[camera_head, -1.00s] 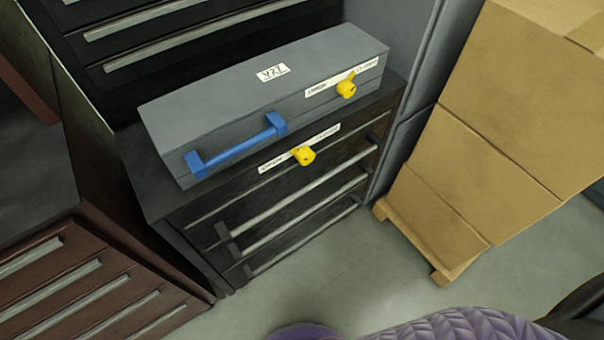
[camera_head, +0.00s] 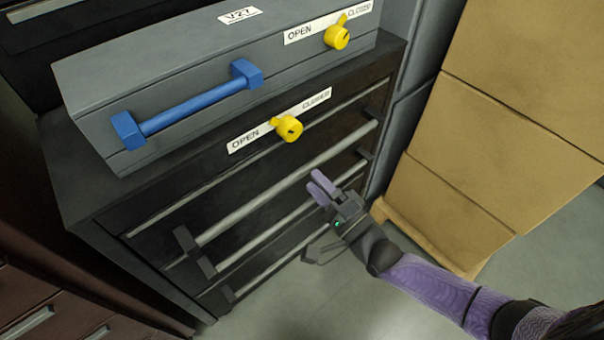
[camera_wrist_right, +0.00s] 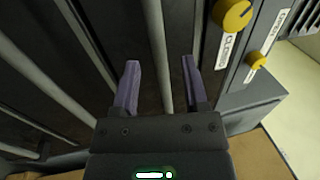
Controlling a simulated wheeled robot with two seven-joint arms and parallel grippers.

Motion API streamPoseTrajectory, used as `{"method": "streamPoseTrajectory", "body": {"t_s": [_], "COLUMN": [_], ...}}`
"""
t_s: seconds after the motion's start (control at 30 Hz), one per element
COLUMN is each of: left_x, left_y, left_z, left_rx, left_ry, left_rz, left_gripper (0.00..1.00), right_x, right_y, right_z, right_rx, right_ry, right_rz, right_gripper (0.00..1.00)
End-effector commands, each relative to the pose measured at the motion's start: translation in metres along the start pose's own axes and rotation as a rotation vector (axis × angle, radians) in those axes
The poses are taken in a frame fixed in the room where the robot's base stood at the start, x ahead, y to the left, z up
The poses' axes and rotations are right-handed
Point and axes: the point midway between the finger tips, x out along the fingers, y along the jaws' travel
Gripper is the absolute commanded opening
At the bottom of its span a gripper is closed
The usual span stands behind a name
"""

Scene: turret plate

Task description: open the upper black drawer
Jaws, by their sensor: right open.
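The black cabinet (camera_head: 100,205) has several drawers with long grey bar handles. The upper black drawer's bar handle (camera_head: 285,182) runs diagonally across its front, below a yellow knob (camera_head: 290,129) and an OPEN/CLOSED label (camera_head: 247,138). My right gripper (camera_head: 321,187) is in front of the right part of the drawer fronts, with purple fingers apart. In the right wrist view, the open fingers (camera_wrist_right: 159,70) have a grey bar (camera_wrist_right: 158,50) running between them. I cannot tell whether they touch it. My left gripper is out of view.
A grey case (camera_head: 190,105) with a blue handle (camera_head: 195,105) and another yellow knob (camera_head: 337,37) sits on the cabinet. Cardboard boxes (camera_head: 470,150) stand on a pallet at the right. A brown drawer unit (camera_head: 40,300) is at lower left. Some floor shows in front.

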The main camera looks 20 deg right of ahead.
Motion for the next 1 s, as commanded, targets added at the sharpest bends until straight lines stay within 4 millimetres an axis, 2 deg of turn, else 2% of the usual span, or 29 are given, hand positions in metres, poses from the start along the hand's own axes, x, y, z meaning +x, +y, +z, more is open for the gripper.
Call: {"method": "streamPoseTrajectory", "body": {"t_s": [0.1, 0.2, 0.5, 0.53, 0.8, 1.0], "left_x": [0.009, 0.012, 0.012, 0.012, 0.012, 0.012], "left_y": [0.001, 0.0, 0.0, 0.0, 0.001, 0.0], "left_z": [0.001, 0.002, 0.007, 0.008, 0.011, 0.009], "left_rx": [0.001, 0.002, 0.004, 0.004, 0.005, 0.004], "left_ry": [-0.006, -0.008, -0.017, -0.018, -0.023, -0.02], "left_rz": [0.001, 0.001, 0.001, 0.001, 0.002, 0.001], "left_gripper": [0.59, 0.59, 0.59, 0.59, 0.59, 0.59], "right_x": [0.024, 0.038, 0.044, 0.044, 0.044, 0.044], "right_y": [0.003, 0.003, 0.001, 0.001, 0.002, 0.002], "right_z": [0.0, 0.0, 0.0, 0.0, 0.0, 0.0], "right_rx": [-0.001, -0.001, -0.003, -0.003, -0.004, -0.004], "right_ry": [0.0, 0.001, 0.001, 0.001, 0.001, 0.001], "right_rz": [0.0, 0.002, 0.005, 0.005, 0.005, 0.005], "right_gripper": [0.57, 0.57, 0.57, 0.55, 0.0, 0.0]}}
